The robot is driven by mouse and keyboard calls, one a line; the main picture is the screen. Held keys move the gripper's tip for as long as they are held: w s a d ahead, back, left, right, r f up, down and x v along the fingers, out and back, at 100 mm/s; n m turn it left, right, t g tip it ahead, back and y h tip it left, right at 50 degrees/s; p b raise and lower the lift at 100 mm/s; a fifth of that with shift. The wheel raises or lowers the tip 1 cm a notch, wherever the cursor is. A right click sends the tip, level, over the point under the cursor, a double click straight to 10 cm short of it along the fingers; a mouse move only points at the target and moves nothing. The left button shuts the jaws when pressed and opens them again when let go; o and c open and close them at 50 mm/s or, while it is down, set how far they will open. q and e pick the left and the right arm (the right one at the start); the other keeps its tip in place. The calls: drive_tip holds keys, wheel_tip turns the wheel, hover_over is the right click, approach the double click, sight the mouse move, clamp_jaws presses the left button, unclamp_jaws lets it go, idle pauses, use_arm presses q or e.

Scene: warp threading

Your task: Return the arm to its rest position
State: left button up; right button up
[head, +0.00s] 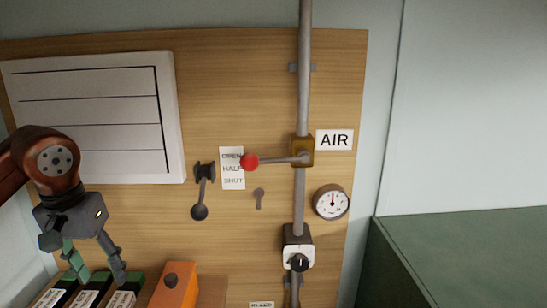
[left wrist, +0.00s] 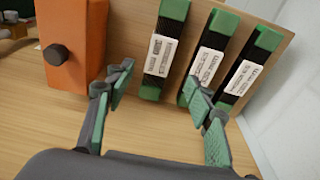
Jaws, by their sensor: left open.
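My left gripper (head: 92,266) is at the lower left of the head view, in front of the wooden board (head: 240,80). Its two green-padded fingers are apart with nothing between them. In the left wrist view the open fingers (left wrist: 160,88) point toward a row of black-and-green labelled blocks (left wrist: 167,50). I cannot tell whether a finger touches one. An orange box (left wrist: 72,45) with a dark knob stands beside the blocks; it also shows in the head view (head: 176,287). My right gripper is in neither view.
A grey vertical pipe (head: 303,100) carries a red-knobbed lever (head: 250,161) beside an AIR sign (head: 334,140). A round gauge (head: 331,202), a black-knobbed valve box (head: 298,250), a dark hanging lever (head: 199,210) and a white ruled panel (head: 85,110) are on the board. A green surface (head: 470,255) is at right.

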sight(117, 304)
use_arm(q)
drive_tip(key=shift+w+f, duration=0.2)
drive_tip(key=shift+f, duration=1.45)
drive_tip(key=shift+w+f, duration=0.15)
drive_tip(key=shift+f, duration=1.5)
drive_tip(key=shift+w+f, duration=0.2)
drive_tip(key=shift+f, duration=1.45)
drive_tip(key=shift+r, duration=1.65)
drive_tip(key=shift+s+d+r, duration=0.25)
drive_tip(key=shift+s+r, duration=0.2)
drive_tip(key=shift+r, duration=0.1)
drive_tip(key=shift+s+d+r, duration=0.2)
drive_tip(key=shift+s+r, duration=0.2)
drive_tip(key=shift+r, duration=0.15)
